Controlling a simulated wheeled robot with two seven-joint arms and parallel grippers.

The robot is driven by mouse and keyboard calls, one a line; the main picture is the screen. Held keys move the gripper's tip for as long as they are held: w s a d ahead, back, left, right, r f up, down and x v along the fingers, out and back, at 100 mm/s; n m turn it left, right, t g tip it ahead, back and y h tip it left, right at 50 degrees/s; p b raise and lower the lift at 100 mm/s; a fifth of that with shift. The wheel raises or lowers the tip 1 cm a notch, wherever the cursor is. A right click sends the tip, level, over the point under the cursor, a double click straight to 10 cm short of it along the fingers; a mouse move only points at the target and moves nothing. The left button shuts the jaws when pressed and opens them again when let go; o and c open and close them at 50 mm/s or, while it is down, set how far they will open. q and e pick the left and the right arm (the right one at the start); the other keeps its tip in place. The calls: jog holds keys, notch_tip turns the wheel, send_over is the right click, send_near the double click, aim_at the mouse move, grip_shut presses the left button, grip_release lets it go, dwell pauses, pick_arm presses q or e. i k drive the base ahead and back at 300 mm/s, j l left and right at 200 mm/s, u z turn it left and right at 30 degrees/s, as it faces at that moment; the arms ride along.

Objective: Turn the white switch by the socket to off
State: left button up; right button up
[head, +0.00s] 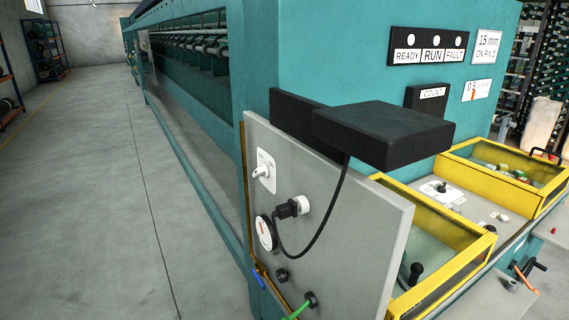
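The white switch (264,171) is a small knob on a white plate, high on the left part of an upright grey panel (350,235). Its exact setting is too small to read. Below and right of it is the socket (303,204), pale and round, with a black plug (287,210) in it. A black cable (318,235) loops from the plug up toward a dark box. Neither of my grippers is in the head view, and nothing touches the switch.
The dark box (385,132) juts out above the panel. A round gauge (265,233), a black knob (282,275) and a green-handled part (300,306) sit lower. Yellow-framed covers (440,268) stand at right. The floor (90,190) at left is clear.

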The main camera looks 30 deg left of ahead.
aim_at(262, 171)
jog(key=j+z, duration=0.1)
jog(key=j, duration=0.45)
jog(key=j+z, duration=0.1)
jog(key=j, duration=0.5)
jog(key=k+j+z, duration=0.15)
jog(key=j, duration=0.4)
jog(key=j+z, duration=0.1)
jog(key=j, duration=0.45)
jog(key=k+j+z, duration=0.1)
jog(key=j, duration=0.45)
jog(key=k, duration=0.1)
